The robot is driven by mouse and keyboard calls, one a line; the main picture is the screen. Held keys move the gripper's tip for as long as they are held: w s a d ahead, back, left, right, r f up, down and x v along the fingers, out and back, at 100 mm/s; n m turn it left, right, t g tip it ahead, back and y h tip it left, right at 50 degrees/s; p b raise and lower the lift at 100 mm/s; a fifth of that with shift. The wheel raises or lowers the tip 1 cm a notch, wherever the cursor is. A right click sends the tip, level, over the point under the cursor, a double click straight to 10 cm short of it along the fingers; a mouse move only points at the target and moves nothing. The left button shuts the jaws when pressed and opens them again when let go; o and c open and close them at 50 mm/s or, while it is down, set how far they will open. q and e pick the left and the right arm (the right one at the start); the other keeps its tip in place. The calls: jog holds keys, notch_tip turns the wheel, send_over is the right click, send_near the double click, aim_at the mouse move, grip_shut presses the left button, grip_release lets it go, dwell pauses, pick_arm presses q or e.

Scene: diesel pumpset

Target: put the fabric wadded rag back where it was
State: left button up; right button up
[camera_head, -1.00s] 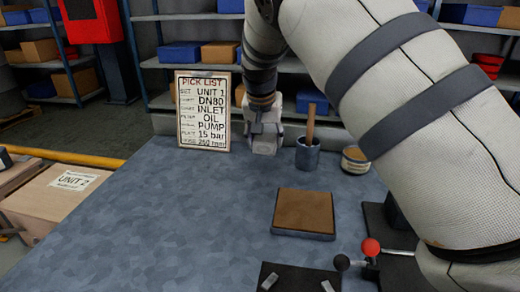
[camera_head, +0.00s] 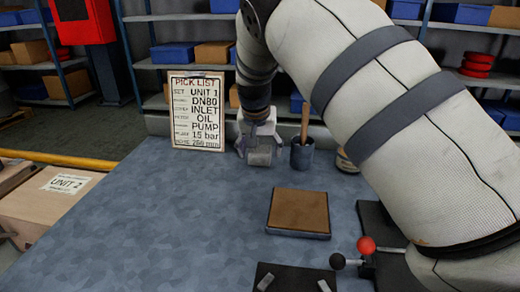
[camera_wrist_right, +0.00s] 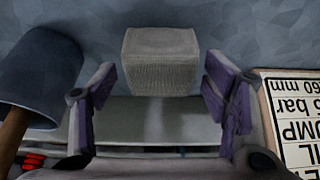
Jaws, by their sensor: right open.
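The fabric wadded rag (camera_head: 260,153) is a pale grey, block-shaped cloth near the back edge of the blue-grey bench, between the pick list and a dark cup. My right gripper (camera_head: 260,143) is just above and around it, with its fingers apart. In the right wrist view the rag (camera_wrist_right: 160,62) lies between and just beyond the open fingertips (camera_wrist_right: 162,85), with a gap on each side. It appears to rest on the bench. My left gripper is out of view.
The pick list board (camera_head: 199,112) stands left of the rag. The dark cup (camera_head: 302,154) with a wooden handle stands close on its right. A brown-topped pad (camera_head: 299,210) lies nearer, and a red-knobbed lever (camera_head: 366,246) is at front right. The bench's left part is clear.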

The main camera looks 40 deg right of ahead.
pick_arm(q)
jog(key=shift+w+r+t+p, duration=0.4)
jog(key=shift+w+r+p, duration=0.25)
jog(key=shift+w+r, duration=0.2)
pick_arm(e)
jog(key=v, duration=1.2)
jog(key=shift+f, duration=0.1)
